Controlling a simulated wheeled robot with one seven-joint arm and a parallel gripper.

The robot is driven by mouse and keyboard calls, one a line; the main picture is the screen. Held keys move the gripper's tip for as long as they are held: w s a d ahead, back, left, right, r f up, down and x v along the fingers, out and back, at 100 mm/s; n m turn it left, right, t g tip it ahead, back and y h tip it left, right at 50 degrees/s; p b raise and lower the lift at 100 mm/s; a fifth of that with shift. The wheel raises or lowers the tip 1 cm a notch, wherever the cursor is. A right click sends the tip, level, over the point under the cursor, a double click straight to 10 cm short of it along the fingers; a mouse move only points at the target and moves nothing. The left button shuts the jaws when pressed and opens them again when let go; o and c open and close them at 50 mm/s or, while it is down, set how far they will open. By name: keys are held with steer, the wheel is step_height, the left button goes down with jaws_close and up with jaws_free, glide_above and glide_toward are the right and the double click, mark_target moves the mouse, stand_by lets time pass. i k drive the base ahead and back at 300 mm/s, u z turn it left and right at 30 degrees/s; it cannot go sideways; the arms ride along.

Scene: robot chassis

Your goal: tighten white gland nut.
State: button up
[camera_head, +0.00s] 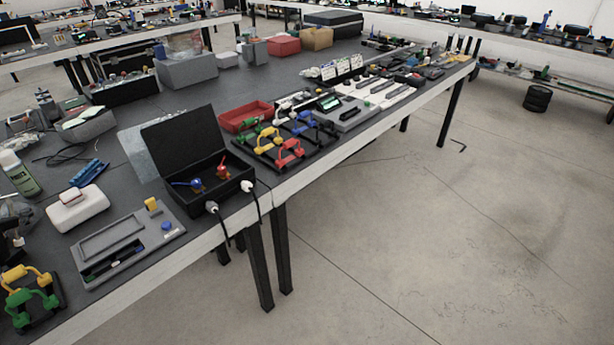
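A black open box (225,192) with its lid (183,142) raised stands near the front edge of the table. A white gland nut (248,187) sits on its front wall toward the right, with a black cable hanging from it over the table edge. A second pale gland (212,207) sits further left on the same wall, also with a cable hanging down. A blue handle (188,183) and a red handle (223,170) show inside the box. How tight either nut is cannot be seen. My gripper is not in view.
The dark table (205,235) is crowded. A grey panel (124,240) lies left of the box, and a rack with coloured handles (283,147) and a red tray (246,116) lie right of it. The concrete floor (400,240) in front is clear.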

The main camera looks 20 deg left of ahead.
mark_target(244, 185)
steer(key=z, duration=0.9)
steer(key=i, duration=0.4)
steer(key=u, duration=3.15)
